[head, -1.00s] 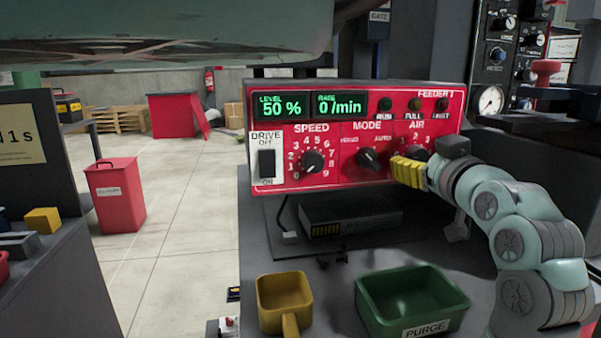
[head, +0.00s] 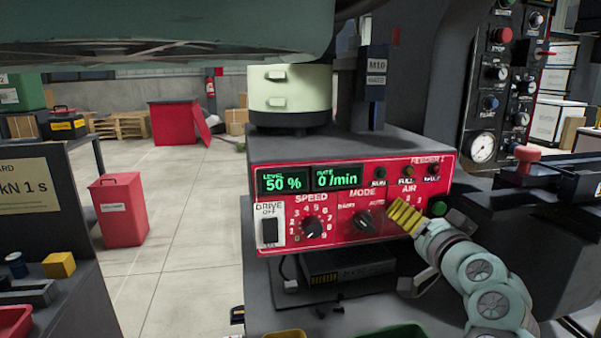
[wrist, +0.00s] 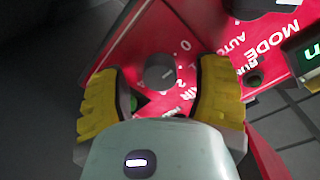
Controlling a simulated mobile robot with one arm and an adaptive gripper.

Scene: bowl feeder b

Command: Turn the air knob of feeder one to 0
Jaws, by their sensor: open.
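The red panel (head: 340,235) of feeder one shows level 50 % and rate 0/min. In the head view my gripper (head: 403,213) is in front of the AIR dial and hides its knob. In the wrist view the dark round air knob (wrist: 159,72) lies between the yellow fingers of my gripper (wrist: 158,80). The fingers are open, with a gap visible on both sides of the knob. A printed 0 and 2 show beside the knob, but I cannot tell where its pointer stands.
The MODE knob (head: 364,221) and SPEED knob (head: 312,229) are to the left on the panel, with the DRIVE switch (head: 270,232) further left. A round green part (head: 439,208) is just right of my gripper. A pale bowl (head: 290,92) stands on top.

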